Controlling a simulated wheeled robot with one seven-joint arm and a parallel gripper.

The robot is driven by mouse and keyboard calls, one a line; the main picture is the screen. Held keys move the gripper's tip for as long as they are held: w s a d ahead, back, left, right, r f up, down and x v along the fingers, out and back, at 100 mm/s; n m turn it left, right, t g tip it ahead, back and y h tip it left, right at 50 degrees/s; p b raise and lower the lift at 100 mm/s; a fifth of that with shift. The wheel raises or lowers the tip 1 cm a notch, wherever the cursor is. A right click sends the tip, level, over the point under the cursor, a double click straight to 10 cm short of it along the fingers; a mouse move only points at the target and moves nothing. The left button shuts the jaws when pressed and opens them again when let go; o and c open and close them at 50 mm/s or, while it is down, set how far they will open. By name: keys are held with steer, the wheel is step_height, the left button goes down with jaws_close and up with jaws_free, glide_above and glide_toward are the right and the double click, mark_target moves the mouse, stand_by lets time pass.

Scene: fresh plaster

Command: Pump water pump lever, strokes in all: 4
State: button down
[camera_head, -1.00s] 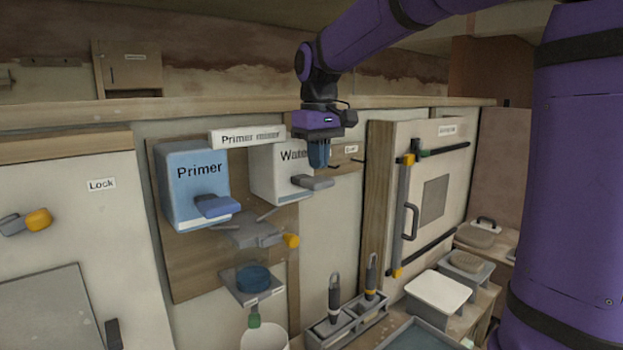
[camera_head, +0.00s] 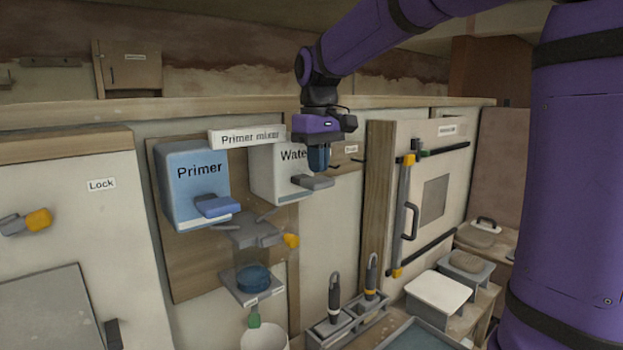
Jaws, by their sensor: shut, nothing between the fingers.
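The water pump is a white box marked "Water" (camera_head: 274,172) on the wooden back board, right of the blue primer box (camera_head: 190,178). Its grey lever (camera_head: 313,182) sticks out to the front right, low on the box. My gripper (camera_head: 318,167) points down from above, shut and empty, with its blue fingertips just above the lever. I cannot tell whether the tips touch the lever. The gripper covers the right end of the word "Water". The primer box has its own blue lever (camera_head: 217,206).
Below the boxes are a grey funnel piece with an orange knob (camera_head: 291,240), a shelf with a blue cup (camera_head: 253,279), and a white bucket (camera_head: 264,338). A wooden post (camera_head: 378,200) and a cabinet door stand to the right. Tools stand in a grey rack below.

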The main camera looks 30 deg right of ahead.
mark_target(318, 179)
steer(key=shift+f, duration=1.9)
steer(key=shift+r, duration=2.3)
steer(key=shift+f, duration=2.35)
steer(key=shift+r, duration=2.35)
steer(key=shift+f, duration=0.1)
